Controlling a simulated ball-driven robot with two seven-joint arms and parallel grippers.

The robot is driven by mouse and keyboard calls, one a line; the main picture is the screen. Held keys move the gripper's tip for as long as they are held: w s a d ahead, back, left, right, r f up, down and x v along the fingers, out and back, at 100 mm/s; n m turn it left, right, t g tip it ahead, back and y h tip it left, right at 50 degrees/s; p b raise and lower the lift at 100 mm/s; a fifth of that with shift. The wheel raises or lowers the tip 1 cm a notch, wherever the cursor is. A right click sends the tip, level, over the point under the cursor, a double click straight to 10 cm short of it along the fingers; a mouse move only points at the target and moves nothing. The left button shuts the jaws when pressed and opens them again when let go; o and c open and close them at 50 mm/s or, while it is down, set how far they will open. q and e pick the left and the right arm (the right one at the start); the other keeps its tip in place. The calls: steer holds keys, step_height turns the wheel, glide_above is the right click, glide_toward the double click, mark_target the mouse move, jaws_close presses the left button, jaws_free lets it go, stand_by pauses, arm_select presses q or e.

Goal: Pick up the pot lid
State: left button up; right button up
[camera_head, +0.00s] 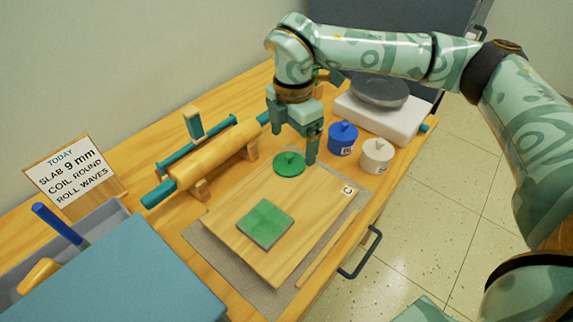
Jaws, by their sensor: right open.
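The pot lid, a round green disc with a small knob (289,166), lies flat near the back edge of the grey mat, behind the wooden board. My right gripper (294,144) points down just behind and above the lid, with its jaws apart and nothing visible between them. One finger hangs close to the lid's right side; I cannot tell whether it touches. My left gripper is not in view.
The wooden board (287,258) carries a green square slab (265,224). A large rolling pin (217,153) rests on a stand at the left. A white block (380,117) with a grey round object (380,92) is behind the pots. A blue box (130,275) fills the front left.

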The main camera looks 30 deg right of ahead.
mark_target(288, 155)
steer(key=shift+a+f+b, duration=0.1)
steer(key=shift+f+b, duration=0.2)
steer(key=shift+f, duration=0.3)
steer(key=f, duration=0.1)
steer(key=f+b, duration=0.2)
steer(key=f, duration=0.1)
steer(key=shift+w+a+f, duration=0.1)
steer(key=shift+w+a, duration=0.15)
steer(key=shift+w, duration=0.1)
steer(key=shift+f+b, duration=0.2)
steer(key=shift+b, duration=0.1)
steer(key=shift+r, duration=0.2)
steer(key=shift+s, duration=0.1)
steer(key=c, duration=1.1)
